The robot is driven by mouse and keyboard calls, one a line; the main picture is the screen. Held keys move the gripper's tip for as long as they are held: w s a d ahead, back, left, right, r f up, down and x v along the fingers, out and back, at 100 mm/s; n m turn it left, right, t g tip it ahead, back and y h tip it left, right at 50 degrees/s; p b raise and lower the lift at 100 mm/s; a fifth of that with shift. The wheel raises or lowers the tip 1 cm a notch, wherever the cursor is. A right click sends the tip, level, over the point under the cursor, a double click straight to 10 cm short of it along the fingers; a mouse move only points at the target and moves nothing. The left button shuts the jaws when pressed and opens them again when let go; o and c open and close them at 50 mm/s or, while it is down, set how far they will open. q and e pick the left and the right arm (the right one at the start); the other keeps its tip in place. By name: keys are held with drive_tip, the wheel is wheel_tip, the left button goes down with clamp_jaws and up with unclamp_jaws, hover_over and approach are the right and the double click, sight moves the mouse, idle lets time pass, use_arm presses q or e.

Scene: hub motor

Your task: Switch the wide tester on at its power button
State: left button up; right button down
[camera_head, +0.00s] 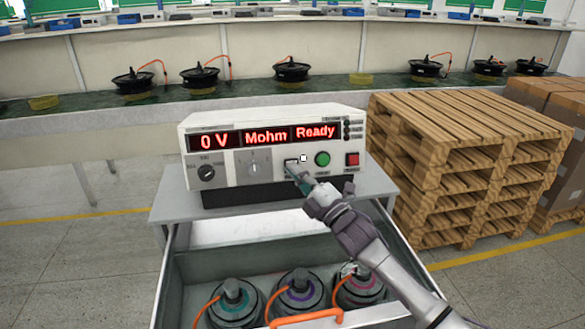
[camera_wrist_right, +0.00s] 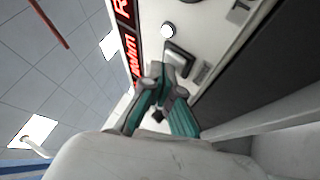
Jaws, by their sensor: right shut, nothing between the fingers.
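The wide tester (camera_head: 222,137) is a white box on a grey cart. Its red display is lit and reads "0 V", "Mohm" and "Ready". My left gripper is not in view.
Below the tester, an open drawer (camera_head: 167,262) holds several hub motors with coloured rings and orange cables. Stacked wooden pallets (camera_head: 450,145) and cardboard boxes (camera_head: 555,110) stand at the right. A long bench (camera_head: 75,118) with several motors runs behind. The floor at the left is clear.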

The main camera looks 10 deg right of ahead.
drive_tip(key=shift+s, duration=0.1)
drive_tip(key=shift+s+r+p, duration=0.2)
drive_tip(key=shift+s+p, duration=0.4)
drive_tip(key=shift+s, duration=0.2)
drive_tip(key=s+p, duration=0.1)
drive_tip(key=s, duration=0.1)
drive_tip(key=s+r+p, duration=0.1)
drive_tip(key=s+p, duration=0.1)
drive_tip(key=shift+s+r, duration=0.1)
drive_tip(key=shift+s, duration=0.3)
